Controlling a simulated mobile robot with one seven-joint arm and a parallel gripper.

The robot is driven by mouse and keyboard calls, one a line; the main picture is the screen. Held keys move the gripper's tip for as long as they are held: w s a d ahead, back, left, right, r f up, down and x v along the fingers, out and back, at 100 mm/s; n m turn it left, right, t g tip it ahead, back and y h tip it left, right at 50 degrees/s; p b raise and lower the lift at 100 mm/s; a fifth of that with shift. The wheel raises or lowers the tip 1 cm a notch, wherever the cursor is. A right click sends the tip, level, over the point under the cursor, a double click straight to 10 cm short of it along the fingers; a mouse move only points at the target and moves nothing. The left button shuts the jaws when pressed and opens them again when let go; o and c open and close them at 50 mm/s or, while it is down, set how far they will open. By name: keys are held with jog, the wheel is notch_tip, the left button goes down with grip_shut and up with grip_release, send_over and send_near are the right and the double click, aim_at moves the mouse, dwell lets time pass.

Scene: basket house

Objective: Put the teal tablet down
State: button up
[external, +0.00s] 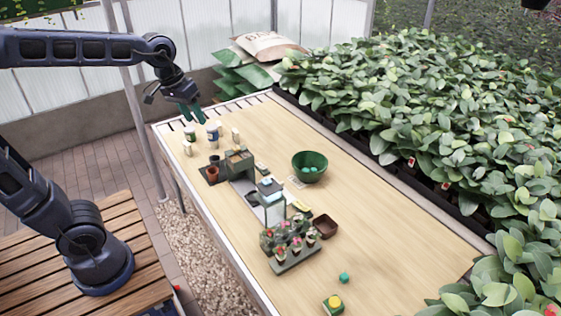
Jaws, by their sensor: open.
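My gripper (192,111) hangs above the far left end of the wooden table (385,235), with two teal-tinted fingers spread apart. I see nothing clearly held between them. I cannot single out the teal tablet for sure.
Below my gripper stand several small bottles and containers (212,132). Mid-table are a grey device (240,171), a tray of potted flowers (294,258) and a brown box (325,227). Plants line the right side. The table's right part is clear.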

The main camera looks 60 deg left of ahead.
jog(key=s+f+m, duration=0.2)
jog(key=s+f, duration=0.1)
jog(key=s, duration=0.5)
jog(key=s+f+m+t, duration=0.1)
jog(key=s+f+m, duration=0.1)
jog(key=s, duration=0.6)
jog(key=shift+s+d+f+y, duration=0.3)
jog(key=shift+d+f+y, duration=0.1)
jog(key=shift+f, duration=0.15)
